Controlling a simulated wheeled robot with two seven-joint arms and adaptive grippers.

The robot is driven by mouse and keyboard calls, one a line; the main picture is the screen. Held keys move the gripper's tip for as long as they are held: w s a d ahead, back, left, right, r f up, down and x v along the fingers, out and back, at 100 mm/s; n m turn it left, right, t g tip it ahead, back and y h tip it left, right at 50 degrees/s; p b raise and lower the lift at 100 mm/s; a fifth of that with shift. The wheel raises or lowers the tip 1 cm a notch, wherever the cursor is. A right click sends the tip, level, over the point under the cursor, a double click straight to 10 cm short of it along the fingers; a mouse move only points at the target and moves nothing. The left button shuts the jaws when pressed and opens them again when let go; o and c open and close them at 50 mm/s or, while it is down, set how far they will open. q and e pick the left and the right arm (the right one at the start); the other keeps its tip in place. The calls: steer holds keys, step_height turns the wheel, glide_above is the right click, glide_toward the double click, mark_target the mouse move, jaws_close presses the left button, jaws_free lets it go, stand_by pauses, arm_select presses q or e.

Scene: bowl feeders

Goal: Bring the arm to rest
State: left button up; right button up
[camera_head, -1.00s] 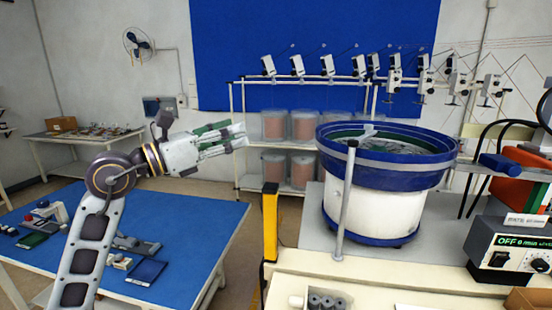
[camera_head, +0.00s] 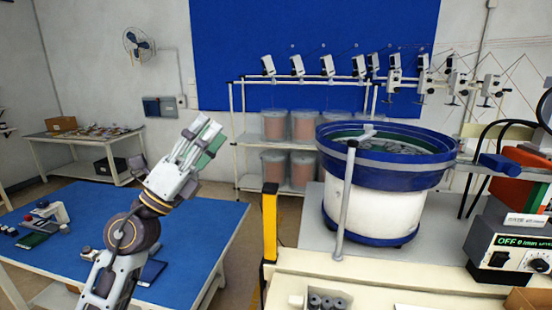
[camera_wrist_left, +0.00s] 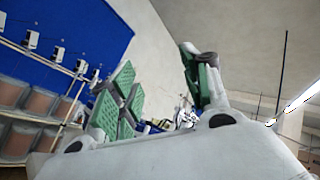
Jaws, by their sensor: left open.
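My left arm rises from the bottom left of the head view, in front of the blue table. My left gripper (camera_head: 205,140) points up and to the right, in the air above the table's far right corner. It is open and holds nothing. My right gripper is in neither view.
A blue-topped table (camera_head: 205,225) with small devices lies at the left. A bowl feeder (camera_head: 375,205) with a blue rim stands on a bench at the right, beside a yellow post (camera_head: 270,225). A shelf with bins (camera_head: 275,125) stands behind.

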arm_select(q)
steer(key=w+a+f+n+t+y, duration=0.2)
steer(key=a+f+n+t+y, duration=0.3)
steer(key=n+y, duration=0.6)
steer(key=w+a+f+n+t+y, duration=0.2)
steer(key=a+f+n+y, duration=0.6)
steer(key=n, duration=0.5)
steer(key=s+a+f+n+g+y, duration=0.15)
steer(key=f+n+g, duration=0.3)
steer(key=f, duration=0.75)
steer(key=s+a+f+n+g+y, duration=0.1)
steer(key=s+f+n+g+y, duration=0.4)
steer(key=f, duration=0.7)
steer(key=s+d+f+g+h, duration=0.3)
steer(key=s+f+g, duration=0.3)
steer(key=s+f, duration=0.35)
steer(key=s+d+f+g+h, duration=0.35)
steer(key=s+f+g, duration=0.25)
steer(key=s+f, duration=0.35)
step_height(320, 180, down, 33)
steer(key=s, duration=0.2)
steer(key=s+a+f+g, duration=0.1)
steer(key=s+a+f, duration=0.1)
steer(key=s+f, duration=0.8)
steer(key=s+a+f+g, duration=0.1)
steer(key=s+f, duration=0.9)
steer(key=s, duration=0.2)
steer(key=shift+a+f+y, duration=0.3)
steer(key=shift+a, duration=0.05)
